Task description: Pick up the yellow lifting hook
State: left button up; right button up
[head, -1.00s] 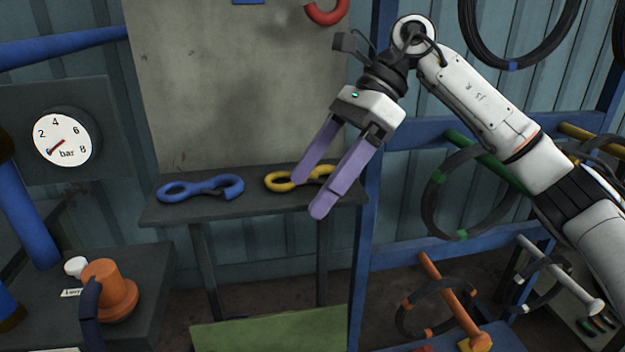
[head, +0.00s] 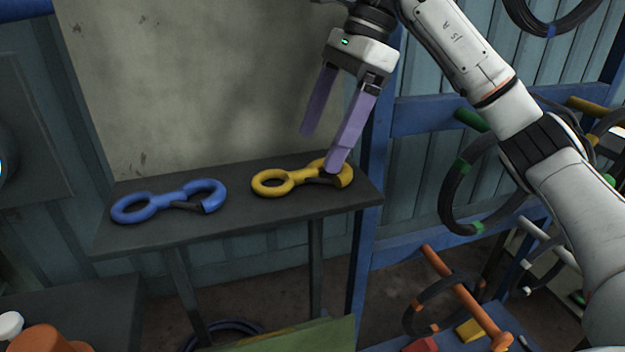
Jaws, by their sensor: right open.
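The yellow lifting hook (head: 271,182) lies flat on a dark shelf (head: 250,213), its ring end at the left and its hook end with a dark latch at the right. My right gripper (head: 319,153) is open and empty, with purple fingers pointing down. Its nearer fingertip overlaps the hook end in the head view, and the other fingertip shows above and behind the hook. I cannot tell whether the near finger touches it. My left gripper is not in view.
A blue lifting hook (head: 140,208) lies on the same shelf to the left. A grey panel (head: 200,90) stands behind the shelf. A blue post (head: 365,240) rises at the shelf's right end. Black cable coils (head: 457,200) hang further right.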

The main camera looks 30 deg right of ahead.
aim_at(310, 171)
jog(key=x, duration=0.2)
jog(key=b+x, duration=0.1)
jog(key=x, duration=0.1)
jog(key=shift+d+f, duration=0.1)
jog(key=shift+f, duration=0.45)
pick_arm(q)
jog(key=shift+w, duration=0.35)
pick_arm(e)
jog(key=shift+c, duration=0.4)
jog(key=c, duration=0.4)
jog(key=shift+w, duration=0.1)
jog(key=c, duration=1.3)
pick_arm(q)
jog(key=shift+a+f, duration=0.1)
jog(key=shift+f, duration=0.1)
pick_arm(e)
jog(key=shift+c, duration=0.2)
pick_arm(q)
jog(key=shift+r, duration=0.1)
